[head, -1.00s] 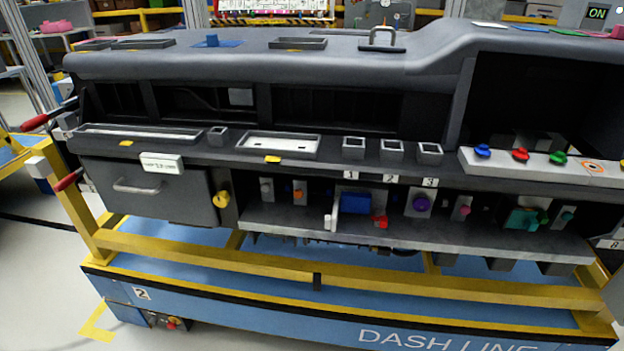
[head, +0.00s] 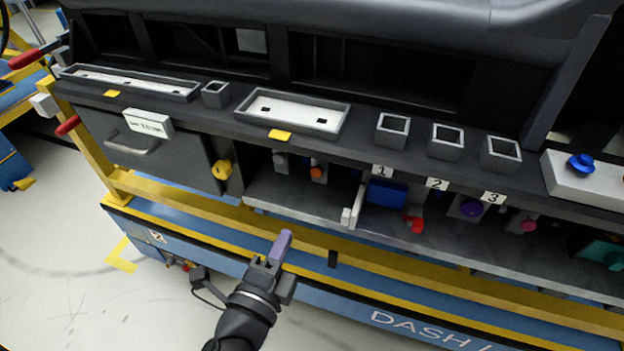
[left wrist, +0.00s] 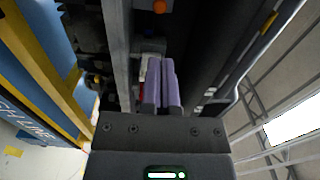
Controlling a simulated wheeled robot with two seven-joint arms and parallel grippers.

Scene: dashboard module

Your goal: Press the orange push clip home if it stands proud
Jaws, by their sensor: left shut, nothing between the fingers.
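The orange push clip (head: 317,172) is a small orange knob on a pale block, on the shelf under the dashboard ledge, right of the yellow knob. In the head view I cannot tell whether it stands proud or sits flush. A small orange round thing at the top of the left wrist view (left wrist: 159,6) looks like the same clip. My left gripper (head: 284,240), with purple fingers, is shut and empty. In the head view it shows below and left of the clip, apart from it. Its closed fingers also show in the left wrist view (left wrist: 163,75). My right gripper is not in view.
A grey light block (head: 280,162) sits left of the clip. A white upright lever (head: 354,207), a blue block (head: 387,192) and a red part (head: 413,224) stand to its right. The ledge (head: 225,125) overhangs the shelf. A yellow rail (head: 350,252) runs in front, below.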

